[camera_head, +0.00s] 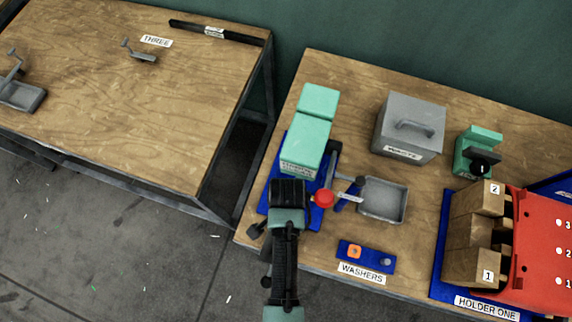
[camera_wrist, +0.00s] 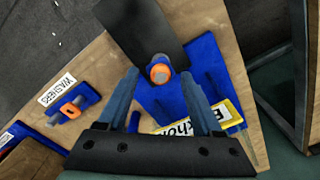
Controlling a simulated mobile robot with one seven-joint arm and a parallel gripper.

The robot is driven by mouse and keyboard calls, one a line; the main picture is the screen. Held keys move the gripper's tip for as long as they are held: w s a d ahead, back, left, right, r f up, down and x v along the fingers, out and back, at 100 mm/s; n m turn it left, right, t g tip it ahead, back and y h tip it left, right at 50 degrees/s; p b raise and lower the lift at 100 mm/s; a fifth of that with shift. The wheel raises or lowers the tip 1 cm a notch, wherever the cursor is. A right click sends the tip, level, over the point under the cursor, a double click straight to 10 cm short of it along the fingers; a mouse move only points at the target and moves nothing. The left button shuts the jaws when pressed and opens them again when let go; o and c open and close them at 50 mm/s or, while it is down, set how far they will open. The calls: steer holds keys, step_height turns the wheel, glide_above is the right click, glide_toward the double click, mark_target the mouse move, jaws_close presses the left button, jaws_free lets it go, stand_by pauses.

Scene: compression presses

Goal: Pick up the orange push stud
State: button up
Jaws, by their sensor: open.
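An orange stud (camera_wrist: 159,72) with a grey round end sits on the blue base (camera_wrist: 203,62) in the wrist view. It lies between and beyond the tips of my gripper (camera_wrist: 160,76), whose two blue fingers are apart and empty. I cannot tell whether either finger touches it. In the head view my arm covers the stud and my fingertips. The blue base (camera_head: 308,213) there carries a green press (camera_head: 305,145). A separate orange piece (camera_head: 354,251) sits on the blue washers strip (camera_head: 375,261); it also shows in the wrist view (camera_wrist: 70,109).
A red ball knob (camera_head: 323,198) and a grey tray (camera_head: 382,200) stand just right of my arm. A grey waste box (camera_head: 408,128) and a green device (camera_head: 477,152) are behind. Wooden blocks (camera_head: 471,270) and a red holder (camera_head: 535,260) fill the right.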

steer(key=shift+c, duration=0.2)
jaws_close()
steer(key=shift+r, duration=0.1)
